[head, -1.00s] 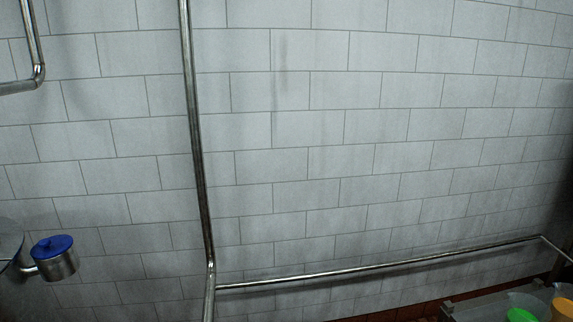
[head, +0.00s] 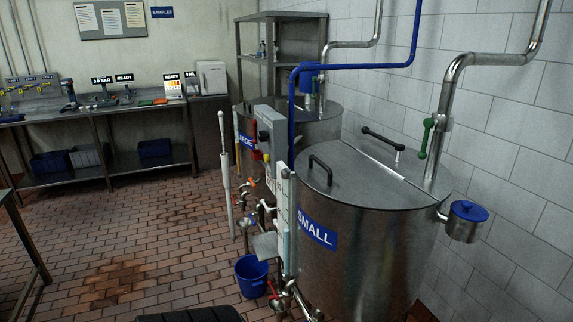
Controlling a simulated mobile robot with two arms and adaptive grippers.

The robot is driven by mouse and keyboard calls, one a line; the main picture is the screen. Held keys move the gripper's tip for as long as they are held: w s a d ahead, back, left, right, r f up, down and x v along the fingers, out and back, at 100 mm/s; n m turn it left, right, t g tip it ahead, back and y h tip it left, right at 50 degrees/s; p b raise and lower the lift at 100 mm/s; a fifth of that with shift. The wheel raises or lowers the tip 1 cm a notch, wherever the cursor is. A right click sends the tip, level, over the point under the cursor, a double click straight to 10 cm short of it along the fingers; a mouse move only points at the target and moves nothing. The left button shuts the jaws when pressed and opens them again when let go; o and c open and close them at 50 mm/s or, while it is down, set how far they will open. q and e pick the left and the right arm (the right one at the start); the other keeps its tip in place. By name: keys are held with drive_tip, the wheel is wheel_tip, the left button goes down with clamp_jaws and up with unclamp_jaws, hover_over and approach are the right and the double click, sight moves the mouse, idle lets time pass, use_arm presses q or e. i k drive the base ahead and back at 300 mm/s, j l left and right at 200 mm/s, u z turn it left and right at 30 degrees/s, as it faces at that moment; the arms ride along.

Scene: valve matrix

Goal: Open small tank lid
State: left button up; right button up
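The small tank (head: 365,255) is a steel cylinder at the right of the head view, with a blue label reading SMALL (head: 317,230). Its lid (head: 335,185) lies flat and closed on top. A black curved handle (head: 321,166) stands on the lid's near left part. A second black bar (head: 380,138) sits on the far part of the top, beyond a seam. Neither of my grippers shows in the view.
Behind stands the large tank (head: 318,126) with a grey control box (head: 270,130). A blue bucket (head: 251,277) and valves stand on the floor side of the small tank. A steel cup with blue lid (head: 467,220) hangs at right. The brick floor at left is open.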

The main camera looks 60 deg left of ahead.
sight(338, 172)
drive_tip(key=u, duration=1.65)
drive_tip(key=z, duration=0.25)
drive_tip(key=i+j+z, duration=0.1)
drive_tip(key=j+z, duration=0.3)
drive_tip(key=j, duration=0.15)
drive_tip(key=j+z, duration=0.35)
drive_tip(key=j, duration=0.2)
